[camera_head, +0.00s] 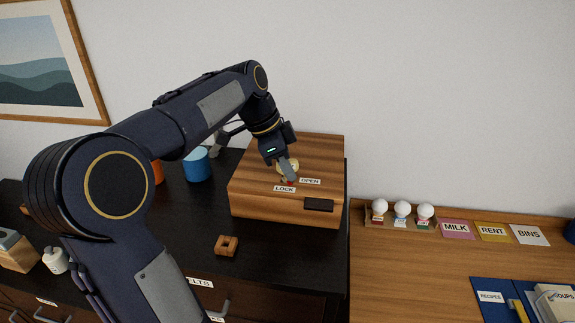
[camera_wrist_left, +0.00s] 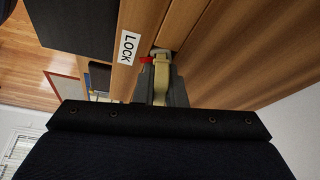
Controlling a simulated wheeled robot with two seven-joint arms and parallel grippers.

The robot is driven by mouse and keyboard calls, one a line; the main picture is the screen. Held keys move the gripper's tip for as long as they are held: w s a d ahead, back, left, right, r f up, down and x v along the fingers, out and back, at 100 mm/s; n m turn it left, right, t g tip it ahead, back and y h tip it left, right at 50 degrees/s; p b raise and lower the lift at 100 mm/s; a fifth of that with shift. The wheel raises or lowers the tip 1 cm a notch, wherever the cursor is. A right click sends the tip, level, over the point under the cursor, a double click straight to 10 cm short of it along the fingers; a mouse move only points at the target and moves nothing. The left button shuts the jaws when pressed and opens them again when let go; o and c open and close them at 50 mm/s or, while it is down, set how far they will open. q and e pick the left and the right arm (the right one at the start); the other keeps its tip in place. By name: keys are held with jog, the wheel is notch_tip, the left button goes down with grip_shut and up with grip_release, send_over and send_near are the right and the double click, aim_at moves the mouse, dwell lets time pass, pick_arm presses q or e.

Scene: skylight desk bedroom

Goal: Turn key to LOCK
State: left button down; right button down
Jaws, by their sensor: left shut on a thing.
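A wooden box (camera_head: 250,193) stands on the black-topped cabinet, with a LOCK label (camera_head: 284,188) and an OPEN label (camera_head: 310,181) on its top. The LOCK label also shows large in the left wrist view (camera_wrist_left: 128,47). My left gripper (camera_head: 290,180) reaches down onto the box top between the labels. In the left wrist view its fingers (camera_wrist_left: 162,85) are shut on the tan key (camera_wrist_left: 161,75). A small red mark (camera_wrist_left: 146,60) shows beside the key, on the side toward the LOCK label. The fingers hide part of the key. My right gripper is not in view.
A blue cup (camera_head: 197,165) and an orange one (camera_head: 157,172) stand left of the box. A small wooden block (camera_head: 227,246) lies in front of it.

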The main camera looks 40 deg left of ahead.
pick_arm(q)
jog(key=shift+m, duration=0.3)
jog(key=shift+m+g+h+p, duration=0.35)
jog(key=shift+m+p, duration=0.2)
jog(key=shift+m, duration=0.95)
jog(key=shift+m+g+h+p, duration=0.25)
jog(key=shift+m+g+p, duration=0.25)
jog(key=shift+m, duration=0.3)
jog(key=c, duration=1.4)
grip_release()
jog(key=v, duration=0.7)
jog(key=shift+r, duration=0.4)
jog(key=shift+s+a, duration=0.1)
